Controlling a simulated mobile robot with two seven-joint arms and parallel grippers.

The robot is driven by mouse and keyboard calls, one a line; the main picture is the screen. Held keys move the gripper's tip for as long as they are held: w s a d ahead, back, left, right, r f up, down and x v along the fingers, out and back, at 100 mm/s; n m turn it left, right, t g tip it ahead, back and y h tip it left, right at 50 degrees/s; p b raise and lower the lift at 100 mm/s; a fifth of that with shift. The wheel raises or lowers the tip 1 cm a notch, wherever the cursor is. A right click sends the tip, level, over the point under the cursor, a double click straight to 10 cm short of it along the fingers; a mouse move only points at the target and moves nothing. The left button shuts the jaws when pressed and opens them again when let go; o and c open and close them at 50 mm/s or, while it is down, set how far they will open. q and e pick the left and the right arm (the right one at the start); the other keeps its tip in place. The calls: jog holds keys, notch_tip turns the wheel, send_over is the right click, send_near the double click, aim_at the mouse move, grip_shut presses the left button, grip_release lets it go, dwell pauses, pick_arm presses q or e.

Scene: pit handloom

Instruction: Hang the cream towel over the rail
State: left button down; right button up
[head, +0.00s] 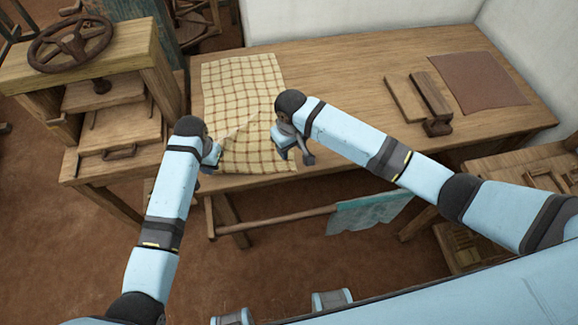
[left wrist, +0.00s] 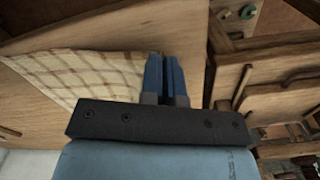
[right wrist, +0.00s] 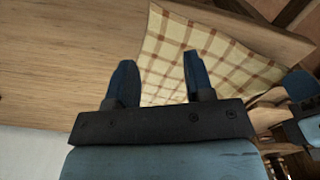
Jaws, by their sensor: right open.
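The cream towel (head: 240,85) with brown checks lies on the wooden table, its front part creased and folded near my left gripper. My left gripper (head: 212,160) is at the towel's front left edge; in the left wrist view its fingers (left wrist: 165,78) are nearly together, closed at the towel (left wrist: 75,72). The pinched part is hidden. My right gripper (head: 296,156) is open and empty at the towel's front right corner; in the right wrist view the towel (right wrist: 205,55) lies beyond its parted fingers (right wrist: 157,80). The wooden rail (head: 275,220) runs below the table's front edge.
A teal cloth (head: 368,212) hangs over the rail's right part; its left part is bare. A wooden press (head: 110,95) with a handwheel stands at left. Wooden blocks (head: 420,100) and a brown mat (head: 480,82) lie at the table's right. The table's middle is clear.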

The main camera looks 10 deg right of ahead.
aim_at(291, 168)
jog(key=shift+f, duration=4.4)
jog(key=shift+d+f, duration=0.1)
grip_shut()
jog(key=shift+r, duration=2.55)
